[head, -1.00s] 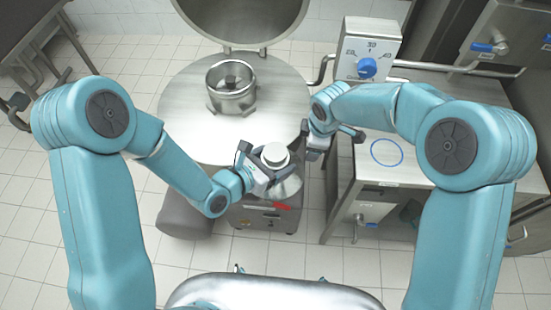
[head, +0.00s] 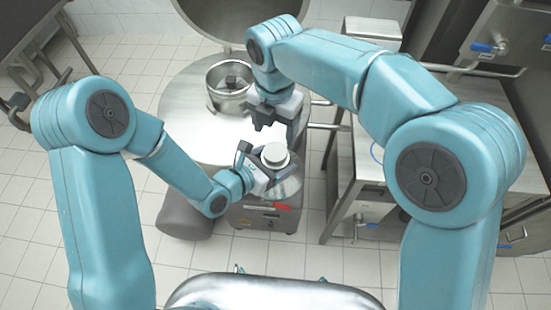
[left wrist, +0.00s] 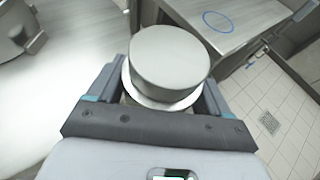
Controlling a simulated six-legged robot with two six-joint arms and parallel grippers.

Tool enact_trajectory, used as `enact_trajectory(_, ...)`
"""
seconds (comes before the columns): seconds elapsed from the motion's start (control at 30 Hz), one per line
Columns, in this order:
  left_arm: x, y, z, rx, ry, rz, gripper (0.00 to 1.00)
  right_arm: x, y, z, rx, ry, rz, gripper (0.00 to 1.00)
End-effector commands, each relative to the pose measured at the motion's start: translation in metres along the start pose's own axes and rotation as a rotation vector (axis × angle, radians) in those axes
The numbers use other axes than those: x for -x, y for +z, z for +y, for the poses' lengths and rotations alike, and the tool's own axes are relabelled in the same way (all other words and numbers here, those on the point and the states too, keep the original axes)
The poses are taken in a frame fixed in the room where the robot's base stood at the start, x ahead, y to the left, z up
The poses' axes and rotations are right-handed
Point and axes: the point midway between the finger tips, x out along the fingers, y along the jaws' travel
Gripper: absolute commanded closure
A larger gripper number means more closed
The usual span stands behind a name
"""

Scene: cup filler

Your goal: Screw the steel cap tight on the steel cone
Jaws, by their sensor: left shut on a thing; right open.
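The steel cap (head: 275,154) is a short grey cylinder sitting on top of the steel cone (head: 286,188), near the centre of the head view. In the left wrist view the cap (left wrist: 170,58) fills the upper middle, with a pale rim of the cone (left wrist: 160,102) below it. My left gripper (head: 262,172) is shut on the cone just below the cap, with fingers on both sides. My right gripper (head: 277,128) is open and empty, just behind and above the cap in the head view, fingers pointing down. How tight the cap sits cannot be seen.
A round steel table (head: 180,110) behind carries a steel ring-shaped vessel (head: 226,100), partly behind my right gripper. A boxy machine (head: 262,218) with a red mark stands below the cone. A steel bench (head: 345,195) is at right, partly covered by my right arm.

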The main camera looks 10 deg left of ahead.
Motion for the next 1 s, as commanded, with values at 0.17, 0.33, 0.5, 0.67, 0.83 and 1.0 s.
enact_trajectory(0.17, 0.0, 0.002, 0.001, -0.002, 0.001, -0.005, 1.0, -0.017, 0.0, -0.001, -0.001, -0.004, 0.001, 0.3)
enact_trajectory(0.33, 0.0, 0.002, 0.001, -0.002, 0.001, -0.005, 1.0, -0.045, 0.0, -0.001, -0.002, -0.005, 0.003, 0.3)
enact_trajectory(0.5, 0.0, 0.002, 0.001, -0.002, 0.001, -0.005, 1.0, -0.068, 0.0, -0.001, -0.001, -0.003, 0.001, 0.3)
enact_trajectory(0.67, 0.0, 0.002, 0.001, -0.002, 0.001, -0.005, 1.0, -0.079, 0.0, -0.001, -0.002, -0.002, 0.0, 0.3)
enact_trajectory(0.83, 0.0, 0.002, 0.001, -0.002, 0.001, -0.005, 1.0, -0.08, 0.0, 0.0, -0.002, 0.0, 0.0, 0.3)
enact_trajectory(1.0, 0.0, 0.002, 0.001, -0.002, 0.001, -0.005, 1.0, -0.08, 0.0, 0.0, -0.002, 0.0, 0.0, 0.43)
